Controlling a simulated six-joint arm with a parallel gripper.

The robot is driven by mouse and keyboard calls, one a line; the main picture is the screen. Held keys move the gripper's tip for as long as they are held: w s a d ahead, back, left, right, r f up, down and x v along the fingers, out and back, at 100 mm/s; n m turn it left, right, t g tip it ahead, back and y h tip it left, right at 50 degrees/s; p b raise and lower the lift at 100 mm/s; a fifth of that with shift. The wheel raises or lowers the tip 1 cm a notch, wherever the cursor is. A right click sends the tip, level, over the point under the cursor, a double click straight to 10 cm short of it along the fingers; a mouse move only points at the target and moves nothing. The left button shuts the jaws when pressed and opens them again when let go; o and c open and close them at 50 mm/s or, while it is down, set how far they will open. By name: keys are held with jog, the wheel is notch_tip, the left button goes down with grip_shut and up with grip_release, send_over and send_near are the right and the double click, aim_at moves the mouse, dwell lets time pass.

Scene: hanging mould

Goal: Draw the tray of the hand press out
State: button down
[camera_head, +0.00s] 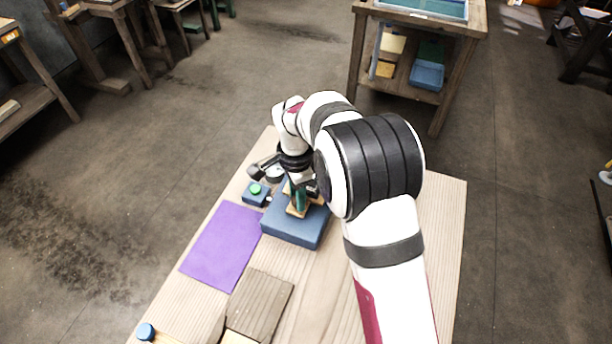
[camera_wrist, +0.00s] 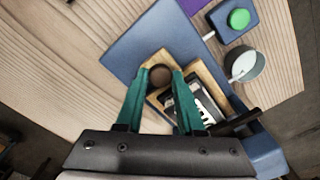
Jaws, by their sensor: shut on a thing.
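The hand press is a blue body with a flat blue base (camera_head: 298,229), near the far end of the table. Its wooden tray (camera_wrist: 208,76) shows in the wrist view, with a dark patterned piece (camera_wrist: 200,103) lying in it. My gripper (camera_wrist: 160,77) is shut on the round brown knob (camera_wrist: 160,75) at the tray's edge, its green fingers on either side. In the head view, my gripper (camera_head: 300,200) is partly hidden by my arm. How far the tray sits out of the press is hard to tell.
A green button on a blue box (camera_head: 255,193) and a grey cup (camera_wrist: 244,64) stand beside the press. A purple mat (camera_head: 222,245), a brown wooden board (camera_head: 260,304) and a blue knob (camera_head: 145,331) lie toward the near left. The table's right side looks clear.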

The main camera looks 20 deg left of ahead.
jog(key=s, duration=0.6)
jog(key=shift+s, duration=0.35)
jog(key=c, duration=0.5)
grip_release()
notch_tip(320, 180, up, 16)
jog(key=shift+f, duration=0.1)
